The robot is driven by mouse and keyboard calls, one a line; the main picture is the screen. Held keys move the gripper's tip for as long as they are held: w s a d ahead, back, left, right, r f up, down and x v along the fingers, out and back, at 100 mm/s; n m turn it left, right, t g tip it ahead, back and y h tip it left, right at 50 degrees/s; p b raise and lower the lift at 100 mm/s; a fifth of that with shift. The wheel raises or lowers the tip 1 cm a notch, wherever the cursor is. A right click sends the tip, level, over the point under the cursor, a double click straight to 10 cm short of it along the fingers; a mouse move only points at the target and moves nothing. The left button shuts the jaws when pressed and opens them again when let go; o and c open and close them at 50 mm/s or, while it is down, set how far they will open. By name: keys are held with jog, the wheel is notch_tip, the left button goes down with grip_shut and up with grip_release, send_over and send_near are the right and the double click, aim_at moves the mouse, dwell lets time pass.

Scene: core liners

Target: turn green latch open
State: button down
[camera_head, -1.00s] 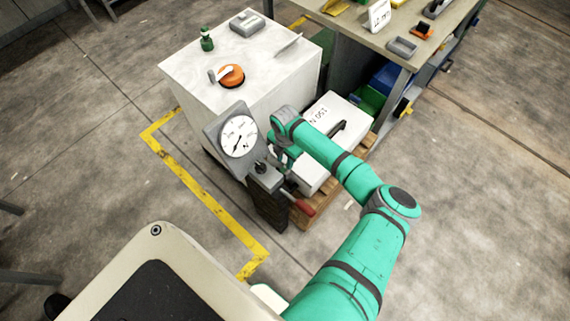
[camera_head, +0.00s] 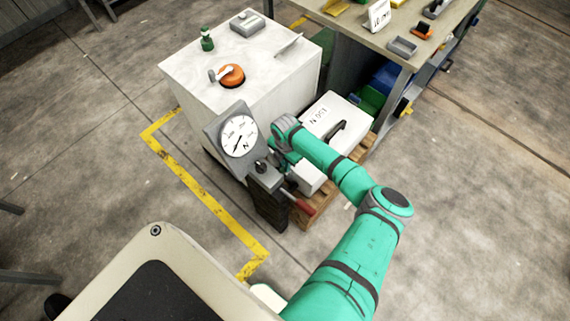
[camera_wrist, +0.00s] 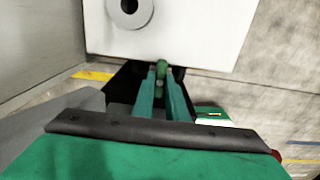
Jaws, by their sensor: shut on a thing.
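The green latch (camera_wrist: 162,66) shows in the wrist view as a small rounded green piece at the edge of a white surface (camera_wrist: 205,35). My gripper (camera_wrist: 161,72) has its two teal fingers on either side of it, shut on it. In the head view my gripper (camera_head: 284,162) is low beside the white case (camera_head: 345,108) and behind the dial gauge, so its fingertips and the latch are mostly hidden. Which way the latch is turned cannot be told.
A grey stand with a dial gauge (camera_head: 238,136) and a red-handled lever (camera_head: 304,207) stand close to my gripper. A white cabinet (camera_head: 185,75) carries an orange knob (camera_head: 232,75) and a green object (camera_head: 207,40). A workbench (camera_head: 358,35) is behind. Floor at right is clear.

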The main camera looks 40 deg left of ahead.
jog(key=shift+m, duration=0.3)
jog(key=m, duration=0.3)
jog(key=shift+a+m, duration=0.1)
jog(key=shift+m, duration=0.2)
jog(key=m, duration=0.4)
jog(key=shift+m, duration=0.3)
jog(key=m, duration=0.4)
jog(key=shift+m, duration=0.3)
jog(key=shift+w+m, duration=0.1)
jog(key=shift+m, duration=2.1)
jog(key=c, duration=1.8)
grip_release()
jog(key=shift+o, duration=0.2)
jog(key=shift+r, duration=0.15)
